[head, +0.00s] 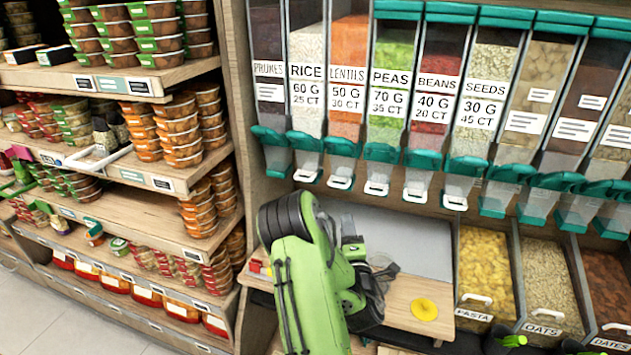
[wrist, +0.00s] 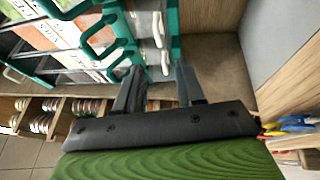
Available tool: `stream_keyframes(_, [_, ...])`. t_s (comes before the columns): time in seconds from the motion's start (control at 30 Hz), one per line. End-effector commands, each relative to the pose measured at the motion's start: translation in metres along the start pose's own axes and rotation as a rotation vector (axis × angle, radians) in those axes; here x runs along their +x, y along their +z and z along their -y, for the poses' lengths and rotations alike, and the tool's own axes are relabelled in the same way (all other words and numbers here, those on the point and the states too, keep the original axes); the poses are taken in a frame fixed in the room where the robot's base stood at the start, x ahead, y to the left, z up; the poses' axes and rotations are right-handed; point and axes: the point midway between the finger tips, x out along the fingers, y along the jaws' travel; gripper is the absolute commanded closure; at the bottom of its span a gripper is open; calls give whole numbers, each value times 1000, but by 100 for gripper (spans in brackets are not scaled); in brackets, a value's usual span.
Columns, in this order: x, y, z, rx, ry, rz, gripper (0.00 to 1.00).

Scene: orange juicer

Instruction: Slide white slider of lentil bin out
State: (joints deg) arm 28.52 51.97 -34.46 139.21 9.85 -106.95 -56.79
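The lentil bin (head: 346,75) is a clear dispenser of orange lentils in the head view, labelled "LENTILS", between the rice and pea bins. Its white slider (head: 340,182) sits at the bottom under a teal spout. My gripper (wrist: 158,75) shows in the wrist view with its two dark fingers apart and nothing held between them. White slider handles (wrist: 157,30) stand beyond the fingertips there, apart from them; I cannot tell which bin each belongs to. In the head view my gripper is below the bins, its fingers small and partly hidden by the arm.
Neighbouring bins have similar white sliders, such as the pea slider (head: 376,188) and rice slider (head: 306,176). A wooden counter (head: 400,300) with a yellow disc (head: 424,309) lies below. Open bins of pasta (head: 485,265) and oats stand at right. Food shelves fill the left.

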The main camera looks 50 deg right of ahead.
Motion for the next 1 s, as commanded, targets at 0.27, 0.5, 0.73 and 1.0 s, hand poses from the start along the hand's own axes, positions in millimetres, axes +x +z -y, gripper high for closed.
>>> stream_keyframes(0.27, [56,-1,-5,2,6,-4,62])
stream_keyframes(0.5, [116,-1,-4,2,5,-3,62])
stream_keyframes(0.73, [152,-1,-2,4,2,-1,62])
stream_keyframes(1.0, [156,0,-2,5,1,0,62])
